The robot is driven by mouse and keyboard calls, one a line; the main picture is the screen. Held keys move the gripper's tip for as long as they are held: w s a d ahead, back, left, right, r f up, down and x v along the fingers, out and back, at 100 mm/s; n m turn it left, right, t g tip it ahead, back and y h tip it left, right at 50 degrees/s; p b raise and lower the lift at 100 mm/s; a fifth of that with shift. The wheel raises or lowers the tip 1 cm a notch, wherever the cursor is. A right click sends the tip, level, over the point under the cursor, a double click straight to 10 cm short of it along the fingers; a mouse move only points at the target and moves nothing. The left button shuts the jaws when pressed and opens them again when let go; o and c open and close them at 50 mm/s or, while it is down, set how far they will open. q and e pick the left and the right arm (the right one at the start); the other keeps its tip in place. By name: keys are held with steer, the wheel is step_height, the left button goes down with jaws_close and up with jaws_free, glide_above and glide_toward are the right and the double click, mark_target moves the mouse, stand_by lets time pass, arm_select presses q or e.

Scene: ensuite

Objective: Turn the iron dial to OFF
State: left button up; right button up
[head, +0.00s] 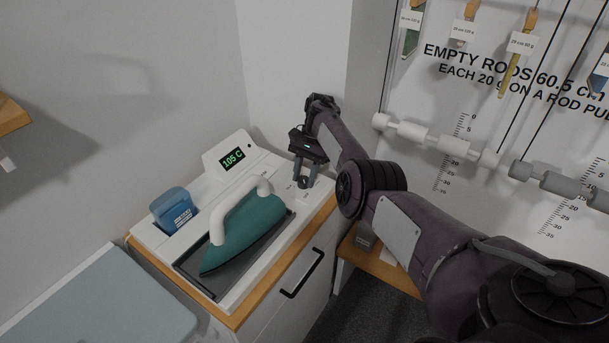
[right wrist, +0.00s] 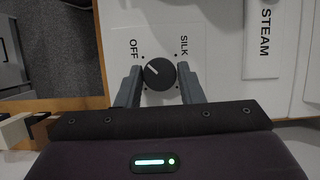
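The iron dial (right wrist: 158,73) is a round black knob on a white panel, between my right gripper's fingers in the right wrist view. Its white pointer line slants to the upper left, toward the OFF label (right wrist: 133,49). The SILK label (right wrist: 184,46) is at its upper right. My right gripper (right wrist: 159,82) has one finger on each side of the dial, with slim gaps showing. In the head view my right gripper (head: 306,177) reaches down to the panel beside the iron. My left gripper is not in view.
The teal iron (head: 245,232) rests on its dark plate left of the dial. A display (head: 233,158) reads 105 C. A blue container (head: 173,209) stands behind the iron. A STEAM control (right wrist: 264,38) lies right of the dial. Walls close in behind.

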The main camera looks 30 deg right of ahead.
steer(key=o, duration=0.4)
steer(key=shift+c, duration=0.2)
steer(key=shift+r, duration=0.25)
step_height(320, 180, up, 8)
step_height(320, 180, up, 12)
steer(key=f+p, duration=0.1)
steer(key=p, duration=1)
glide_above(305, 177)
steer(key=shift+r, duration=0.25)
steer(key=shift+s+f, duration=0.1)
